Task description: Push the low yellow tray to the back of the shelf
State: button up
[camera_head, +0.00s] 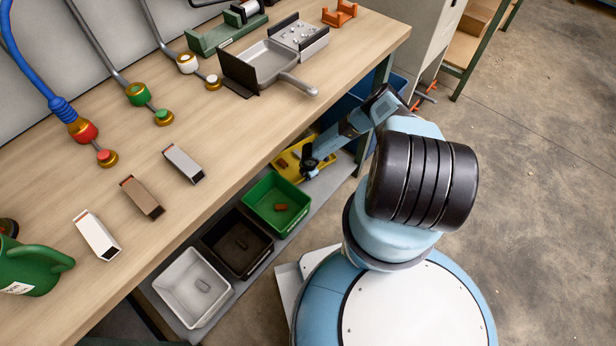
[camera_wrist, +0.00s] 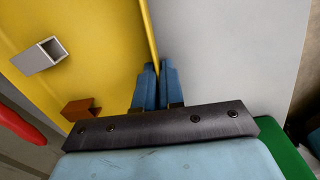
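The low yellow tray (camera_head: 288,175) sits on the lower shelf under the bench, partly hidden by the bench edge and my arm. It fills the left of the wrist view (camera_wrist: 95,45), holding a grey square tube (camera_wrist: 40,56) and a brown block (camera_wrist: 80,109). My gripper (camera_head: 308,168) is at the tray's right side in the head view. In the wrist view its blue fingers (camera_wrist: 156,70) are close together, shut, at the tray's yellow rim. Whether they touch the rim is unclear.
A green tray (camera_head: 257,188) stands left of the yellow one, then a black tray (camera_head: 222,225) and a white tray (camera_head: 165,282). Bare grey shelf (camera_wrist: 225,50) lies right of the yellow tray. The bench top (camera_head: 235,125) overhangs the shelf; a blue bin (camera_head: 340,108) stands behind my arm.

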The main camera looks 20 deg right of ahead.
jog(key=o, duration=0.5)
jog(key=shift+s+f, duration=0.1)
jog(key=shift+s, duration=0.05)
jog(key=shift+s+d+r, duration=0.1)
jog(key=shift+s+r, duration=0.1)
jog(key=shift+r, duration=2.1)
jog(key=shift+s+d+r, duration=0.1)
jog(key=shift+s+r, duration=0.15)
jog(key=shift+r, duration=2.05)
jog(key=shift+s+r, duration=0.2)
jog(key=shift+r, duration=2.1)
jog(key=shift+s, duration=0.1)
